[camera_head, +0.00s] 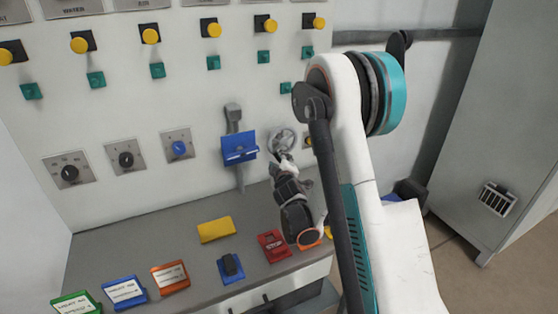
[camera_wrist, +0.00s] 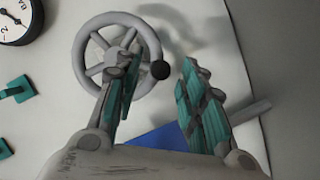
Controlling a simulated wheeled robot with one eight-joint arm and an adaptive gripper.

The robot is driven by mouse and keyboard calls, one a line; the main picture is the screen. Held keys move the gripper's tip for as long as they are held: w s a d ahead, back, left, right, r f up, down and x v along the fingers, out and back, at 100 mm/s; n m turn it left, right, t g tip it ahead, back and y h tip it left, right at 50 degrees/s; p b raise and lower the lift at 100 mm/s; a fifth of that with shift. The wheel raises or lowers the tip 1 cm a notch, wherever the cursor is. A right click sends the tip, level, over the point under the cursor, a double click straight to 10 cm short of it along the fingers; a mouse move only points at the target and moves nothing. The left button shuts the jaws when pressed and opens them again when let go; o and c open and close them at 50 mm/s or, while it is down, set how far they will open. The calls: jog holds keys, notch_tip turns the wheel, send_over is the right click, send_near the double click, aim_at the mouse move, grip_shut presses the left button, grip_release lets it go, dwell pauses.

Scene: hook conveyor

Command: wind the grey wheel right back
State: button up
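The grey wheel (camera_head: 280,137) is a spoked handwheel on the front of the wall panel. In the wrist view the wheel (camera_wrist: 80,60) fills the upper left, with a black knob (camera_wrist: 160,70) on the right of its rim. My gripper (camera_head: 282,168) is just below and in front of the wheel. In the wrist view my gripper (camera_wrist: 155,62) is open, its two teal-padded fingers spread. The left finger overlaps the wheel's hub and lower rim in the picture. The knob appears between the fingertips. Whether a finger touches the wheel I cannot tell.
A blue box (camera_head: 240,150) with a grey lever (camera_head: 233,115) is left of the wheel. A dial gauge (camera_wrist: 18,18) shows at upper left. The ledge below carries a yellow block (camera_head: 216,229) and a red STOP plate (camera_head: 273,246). A grey cabinet (camera_head: 510,150) stands right.

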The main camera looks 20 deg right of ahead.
aim_at(279, 158)
jog(key=shift+x, duration=1.55)
grip_shut()
jog(key=shift+r, duration=0.1)
